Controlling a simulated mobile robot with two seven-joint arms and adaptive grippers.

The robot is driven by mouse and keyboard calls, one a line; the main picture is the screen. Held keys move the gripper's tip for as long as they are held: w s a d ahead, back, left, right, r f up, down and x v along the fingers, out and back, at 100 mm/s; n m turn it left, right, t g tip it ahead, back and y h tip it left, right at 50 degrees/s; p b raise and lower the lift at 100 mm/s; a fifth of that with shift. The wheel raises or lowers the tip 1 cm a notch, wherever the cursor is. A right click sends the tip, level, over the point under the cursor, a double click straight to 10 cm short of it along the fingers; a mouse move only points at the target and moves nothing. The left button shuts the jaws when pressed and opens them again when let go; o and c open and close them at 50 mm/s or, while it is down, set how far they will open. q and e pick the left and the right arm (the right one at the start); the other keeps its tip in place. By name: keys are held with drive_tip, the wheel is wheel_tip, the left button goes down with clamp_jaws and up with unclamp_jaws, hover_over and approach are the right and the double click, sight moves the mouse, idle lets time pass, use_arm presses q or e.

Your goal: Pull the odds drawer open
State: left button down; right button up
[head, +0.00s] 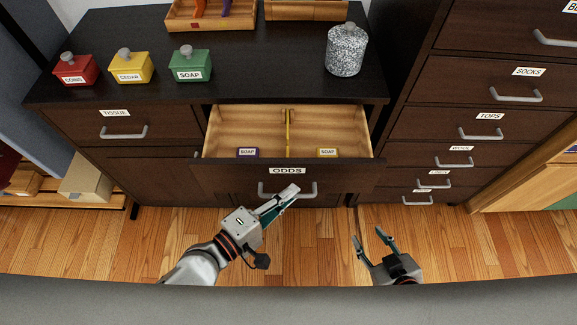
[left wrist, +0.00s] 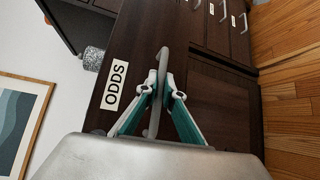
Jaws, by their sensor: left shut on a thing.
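The odds drawer (head: 230,176) is a dark wood drawer with a white ODDS label, and it stands well out from the dresser. My left gripper (head: 290,192) is shut on the drawer's grey bar handle (head: 306,190). In the left wrist view the handle (left wrist: 163,62) passes between the fingertips. My right gripper (head: 372,237) is open and empty above the floor, right of the drawer.
The dresser top (head: 265,72) holds red (head: 74,70), yellow (head: 130,68) and green (head: 190,66) lidded boxes and a speckled jar (head: 346,52). A tall labelled drawer unit (head: 450,125) stands at the right. Open wood floor (head: 325,225) lies in front.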

use_arm(q)
drive_tip(key=s, duration=1.1)
drive_tip(key=c, duration=2.4)
unclamp_jaws()
drive_tip(key=shift+c, duration=0.2)
drive_tip(key=shift+a, duration=0.1)
drive_tip(key=v, duration=1.2)
